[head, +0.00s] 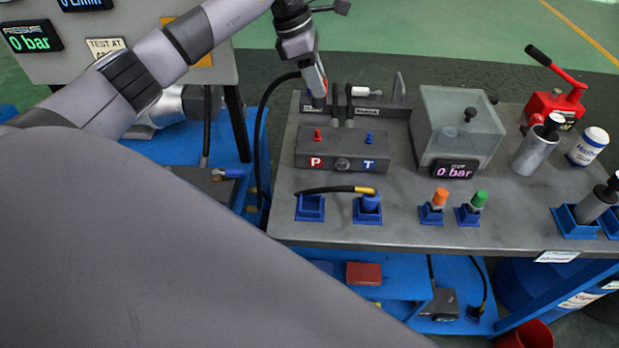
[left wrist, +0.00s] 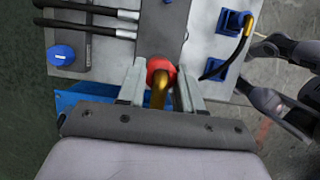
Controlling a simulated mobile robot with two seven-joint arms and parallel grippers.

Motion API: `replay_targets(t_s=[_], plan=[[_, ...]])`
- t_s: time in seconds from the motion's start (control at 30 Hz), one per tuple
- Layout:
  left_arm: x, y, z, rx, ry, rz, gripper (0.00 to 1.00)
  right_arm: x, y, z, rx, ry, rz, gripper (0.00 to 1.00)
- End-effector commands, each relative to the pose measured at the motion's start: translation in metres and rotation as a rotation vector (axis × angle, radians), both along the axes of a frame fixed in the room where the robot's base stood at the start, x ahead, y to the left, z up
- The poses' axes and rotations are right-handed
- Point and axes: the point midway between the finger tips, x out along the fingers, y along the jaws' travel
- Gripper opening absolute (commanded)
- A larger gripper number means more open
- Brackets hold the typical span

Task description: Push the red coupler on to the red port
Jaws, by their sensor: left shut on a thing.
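My left gripper (head: 318,95) is at the back left of the bench, behind the dark block marked P and T (head: 342,163). In the left wrist view, my left gripper (left wrist: 161,85) is shut on the red coupler (left wrist: 160,70), with a brass bent pipe (left wrist: 160,95) behind it. Only a sliver of red shows at the fingers in the head view. A small red fitting (head: 318,135) stands on the block above P, and a blue one (head: 368,137) above T. The coupler's front end is hidden, so I cannot tell whether it touches a port.
Two blue holders (head: 310,208) with a black-and-yellow hose sit at the bench's front. A clear tank (head: 455,125) with a 0 bar display stands to the right. Orange (head: 440,197) and green (head: 480,199) caps are in front. A black hose (head: 262,130) loops at the left edge.

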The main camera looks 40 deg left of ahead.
Motion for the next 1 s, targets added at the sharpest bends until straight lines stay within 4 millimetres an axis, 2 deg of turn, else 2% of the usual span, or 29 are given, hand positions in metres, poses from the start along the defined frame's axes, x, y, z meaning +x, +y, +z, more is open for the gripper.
replay_targets(t_s=[0.03, 0.2, 0.3, 1.0], plan=[[-0.002, -0.001, -0.024, 0.002, 0.009, -0.002, 0.01, 0.001, 0.000, -0.015, 0.001, -0.003, 0.000, 0.43], [-0.002, 0.000, -0.046, 0.001, 0.006, -0.002, 0.01, -0.002, -0.001, -0.033, -0.002, 0.009, -0.001, 0.43], [-0.002, -0.001, -0.054, 0.001, 0.006, 0.000, 0.01, -0.002, -0.001, -0.037, -0.002, 0.009, -0.001, 0.43], [-0.002, -0.001, -0.058, 0.000, 0.005, 0.000, 0.01, -0.001, -0.002, -0.038, -0.010, 0.005, 0.007, 0.43]])
